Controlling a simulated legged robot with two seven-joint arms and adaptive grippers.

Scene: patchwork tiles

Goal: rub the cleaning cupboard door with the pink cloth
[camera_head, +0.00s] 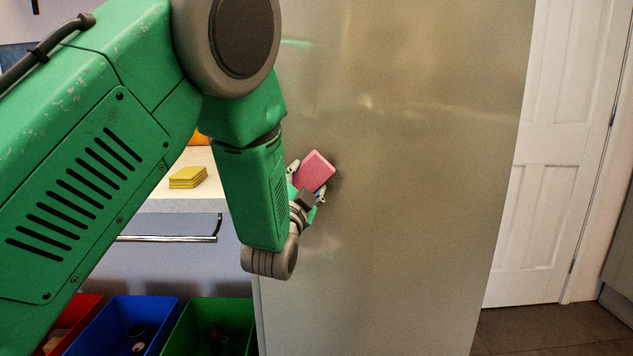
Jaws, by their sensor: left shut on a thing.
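The pink cloth (315,171) looks like a small folded block. My left gripper (307,184) is shut on it and holds it up against or just in front of the large metallic door (410,200), at about mid-height and left of its middle. A slight dark patch shows on the door beside the cloth; I cannot tell whether it is shadow or dirt. I cannot tell for sure whether the cloth touches the door. My right gripper is not in view.
Left of the door, a white counter (213,206) with a metal rail bears a stack of yellow cloths (188,177). Below it stand a red bin (84,312), a blue bin (168,305) and a green bin (240,312). A white panelled door (550,150) is at right, beyond clear floor.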

